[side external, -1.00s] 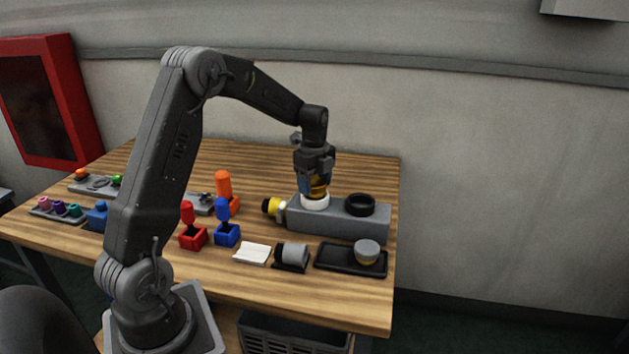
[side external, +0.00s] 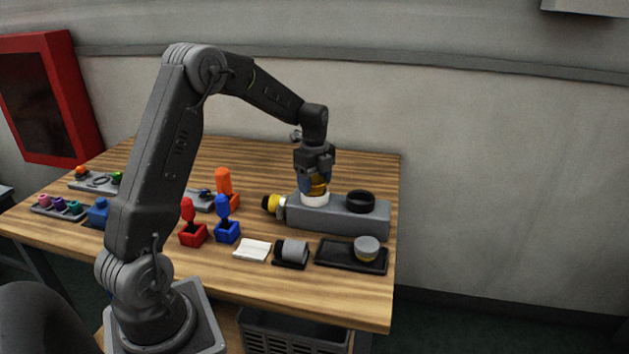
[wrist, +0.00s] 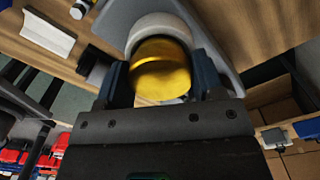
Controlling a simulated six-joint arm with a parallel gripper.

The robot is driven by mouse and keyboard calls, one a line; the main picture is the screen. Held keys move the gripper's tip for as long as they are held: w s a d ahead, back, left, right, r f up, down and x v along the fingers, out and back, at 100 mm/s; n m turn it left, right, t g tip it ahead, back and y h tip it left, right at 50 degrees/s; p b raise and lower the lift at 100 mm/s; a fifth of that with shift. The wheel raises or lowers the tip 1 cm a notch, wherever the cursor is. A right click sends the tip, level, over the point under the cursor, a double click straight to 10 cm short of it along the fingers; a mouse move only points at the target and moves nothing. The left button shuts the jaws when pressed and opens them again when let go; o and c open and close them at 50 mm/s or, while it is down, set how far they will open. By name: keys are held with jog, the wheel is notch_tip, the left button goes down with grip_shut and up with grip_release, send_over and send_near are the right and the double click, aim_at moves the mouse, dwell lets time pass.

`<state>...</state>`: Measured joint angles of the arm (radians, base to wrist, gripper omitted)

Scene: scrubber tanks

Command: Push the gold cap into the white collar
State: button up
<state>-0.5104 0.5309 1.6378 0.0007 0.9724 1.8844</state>
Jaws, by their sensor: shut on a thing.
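The gold cap (wrist: 162,72) is between the two fingers of my gripper (wrist: 160,80) in the wrist view. My gripper (side external: 316,180) is shut on it, pointing down, in the side view. The white collar (side external: 315,199) sits on the left part of the grey tank block (side external: 340,218), directly below the cap. In the wrist view the collar (wrist: 160,24) shows just beyond the cap. The cap's lower edge meets or overlaps the collar's opening in the side view. How deep it sits is hidden.
A black ring (side external: 360,202) stands on the block's right part. A yellow and black fitting (side external: 272,204) sticks out at its left end. In front are a dark tray (side external: 340,260) with a grey-topped cap (side external: 367,247), a grey roll (side external: 293,252) and a white pad (side external: 252,250).

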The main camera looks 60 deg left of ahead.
jog(key=shift+f, duration=0.55)
dwell(0.4)
jog(key=o, duration=0.8)
jog(key=shift+o, duration=0.9)
jog(key=shift+s+f, duration=0.1)
jog(key=shift+s, duration=0.05)
jog(key=shift+o, duration=0.8)
jog(key=shift+r, duration=3.7)
